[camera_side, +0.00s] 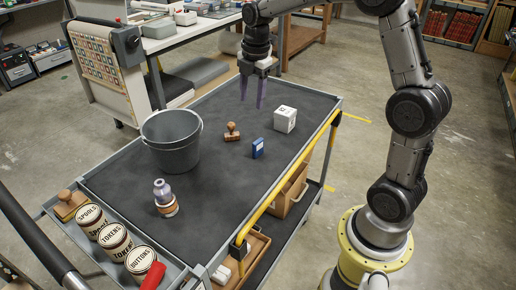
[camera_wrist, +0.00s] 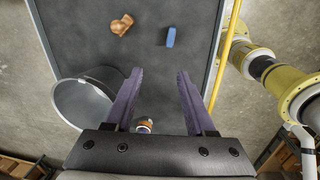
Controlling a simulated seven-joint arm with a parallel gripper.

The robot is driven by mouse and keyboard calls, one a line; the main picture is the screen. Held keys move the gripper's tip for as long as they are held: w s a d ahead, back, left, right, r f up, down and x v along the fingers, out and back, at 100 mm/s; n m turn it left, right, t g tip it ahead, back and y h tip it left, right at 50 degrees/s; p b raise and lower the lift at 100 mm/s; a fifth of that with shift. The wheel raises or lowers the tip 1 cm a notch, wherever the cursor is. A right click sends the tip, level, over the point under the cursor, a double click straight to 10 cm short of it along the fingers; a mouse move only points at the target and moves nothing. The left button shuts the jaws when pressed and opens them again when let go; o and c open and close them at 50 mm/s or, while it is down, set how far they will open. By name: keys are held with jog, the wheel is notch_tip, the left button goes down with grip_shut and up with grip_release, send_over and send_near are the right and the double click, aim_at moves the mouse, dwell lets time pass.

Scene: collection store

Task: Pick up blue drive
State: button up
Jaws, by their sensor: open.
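The blue drive (camera_side: 257,148) is a small blue block standing on the dark top of the cart (camera_side: 215,215), right of its middle. It also shows in the wrist view as a small blue shape (camera_wrist: 170,37) near the top. My gripper (camera_side: 253,105) hangs above the far part of the cart, with its purple fingers pointing down. The fingers are apart with nothing between them, as the wrist view also shows (camera_wrist: 158,85). The gripper is apart from the drive.
A wooden stamp (camera_side: 232,132) stands left of the drive and a white cube (camera_side: 285,119) right of it. A grey bucket (camera_side: 171,140) and a small bottle (camera_side: 164,196) stand further left. Labelled tins (camera_side: 115,240) line the near end. A yellow rail (camera_side: 285,185) edges the right side.

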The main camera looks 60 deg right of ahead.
jog(key=g, duration=0.1)
send_over(258, 141)
notch_tip(258, 141, down, 7)
jog(key=shift+m, duration=0.4)
jog(key=f, duration=0.6)
jog(key=shift+w+d+f, duration=0.25)
jog(key=shift+s+a+f, duration=0.1)
jog(key=shift+f, duration=1.45)
jog(key=shift+s+a+f, duration=0.1)
jog(key=shift+f, duration=1.4)
grip_shut()
